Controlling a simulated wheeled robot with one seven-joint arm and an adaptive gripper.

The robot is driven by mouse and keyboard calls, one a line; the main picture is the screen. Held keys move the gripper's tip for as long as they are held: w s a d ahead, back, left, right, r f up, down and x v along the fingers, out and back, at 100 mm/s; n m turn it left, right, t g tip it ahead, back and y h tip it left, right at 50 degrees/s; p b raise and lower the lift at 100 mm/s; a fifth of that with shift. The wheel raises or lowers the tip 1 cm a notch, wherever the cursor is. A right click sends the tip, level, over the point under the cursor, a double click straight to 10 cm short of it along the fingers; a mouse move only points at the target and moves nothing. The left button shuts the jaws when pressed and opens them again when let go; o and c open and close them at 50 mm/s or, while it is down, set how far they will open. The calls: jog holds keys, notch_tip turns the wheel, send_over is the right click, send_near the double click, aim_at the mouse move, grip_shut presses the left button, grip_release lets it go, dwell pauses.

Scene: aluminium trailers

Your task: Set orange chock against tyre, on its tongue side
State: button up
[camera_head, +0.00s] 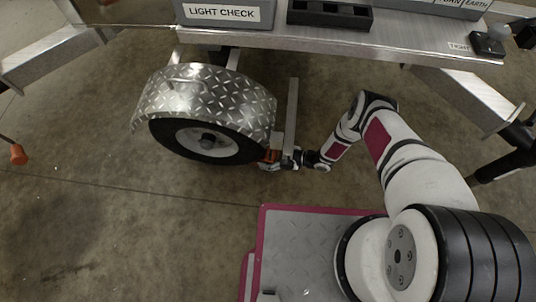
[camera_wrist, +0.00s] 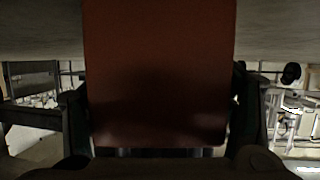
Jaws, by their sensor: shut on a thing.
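The tyre (camera_head: 165,141) stands on the floor under a diamond-plate fender, with a white wheel rim. The orange chock (camera_head: 270,156) shows as a small patch at the tyre's lower right side. My gripper (camera_head: 276,160) is shut on the chock, low beside the tyre, with the arm reaching in from the right. In the wrist view the chock (camera_wrist: 160,75) fills the middle between the dark fingers (camera_wrist: 160,140). I cannot tell whether the chock touches the tyre or the floor.
The diamond-plate fender (camera_head: 205,100) curves over the tyre. An upright metal post (camera_head: 291,115) stands just right of the fender, close to my gripper. The trailer deck (camera_head: 400,45) runs above. An orange-tipped item (camera_head: 18,154) is at the far left. Floor is clear at lower left.

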jog(key=shift+s+d, duration=0.1)
jog(key=shift+s, duration=0.45)
jog(key=o, duration=1.8)
jog(key=v, duration=1.2)
jog(key=shift+r, duration=0.1)
